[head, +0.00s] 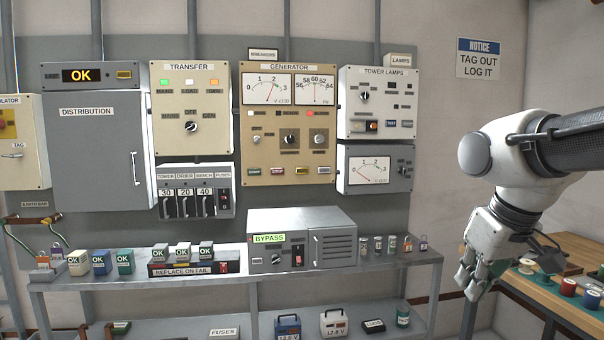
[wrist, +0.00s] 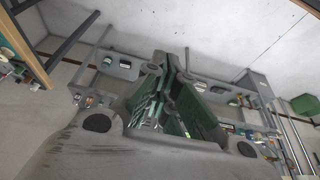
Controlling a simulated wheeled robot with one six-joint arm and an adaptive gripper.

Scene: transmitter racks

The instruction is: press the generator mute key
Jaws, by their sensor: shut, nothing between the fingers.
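The generator panel (head: 289,142) is the tan panel in the middle of the wall, with two white meters at its top. My gripper (head: 470,284) hangs at the right, well apart from the panel, fingers pointing down. It is shut and empty. It also fills the middle of the wrist view (wrist: 172,62), where the generator panel cannot be made out.
A steel bench (head: 355,263) below the panel carries the bypass unit (head: 333,247), small jars and several OK modules. The tower lamps panel (head: 377,103) adjoins on the right. A wooden table (head: 570,312) with spools stands under my arm. Bare wall lies between panels and arm.

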